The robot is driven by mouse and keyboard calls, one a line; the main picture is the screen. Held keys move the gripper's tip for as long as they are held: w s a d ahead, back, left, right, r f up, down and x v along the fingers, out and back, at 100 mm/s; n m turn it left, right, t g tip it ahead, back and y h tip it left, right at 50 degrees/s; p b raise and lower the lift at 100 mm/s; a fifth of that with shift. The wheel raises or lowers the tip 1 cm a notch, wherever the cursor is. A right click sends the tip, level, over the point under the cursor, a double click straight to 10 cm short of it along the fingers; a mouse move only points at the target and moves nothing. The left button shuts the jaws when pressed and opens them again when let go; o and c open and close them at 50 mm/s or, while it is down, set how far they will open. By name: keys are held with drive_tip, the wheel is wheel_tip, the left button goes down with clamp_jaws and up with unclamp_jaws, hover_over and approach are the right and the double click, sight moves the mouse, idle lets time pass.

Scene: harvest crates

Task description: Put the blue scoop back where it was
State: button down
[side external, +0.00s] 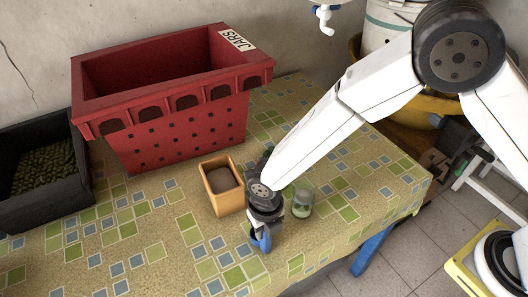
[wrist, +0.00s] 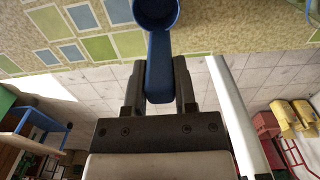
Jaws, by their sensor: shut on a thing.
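The blue scoop (side external: 263,240) is in my gripper (side external: 263,222) near the front edge of the table, low over the patterned tabletop. I cannot tell whether it touches the cloth. In the wrist view, the scoop's handle (wrist: 159,72) lies between the two fingers of my gripper (wrist: 159,75), which are shut on it. Its round bowl points away from the gripper and is cut off by the top edge of the frame. In the side view, my gripper and wrist hide part of the scoop.
A small orange box (side external: 229,204) with brown contents stands just left of my gripper. A glass jar (side external: 302,203) with something green stands close on its right. A red crate labelled JARS (side external: 180,140) and a black crate of green produce (side external: 45,204) stand behind, leftward. The front-left tabletop is clear.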

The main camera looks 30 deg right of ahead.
drive_tip(key=shift+f, duration=0.15)
drive_tip(key=shift+c, duration=2)
unclamp_jaws()
drive_tip(key=shift+r, duration=0.2)
wheel_tip(320, 180, up, 12)
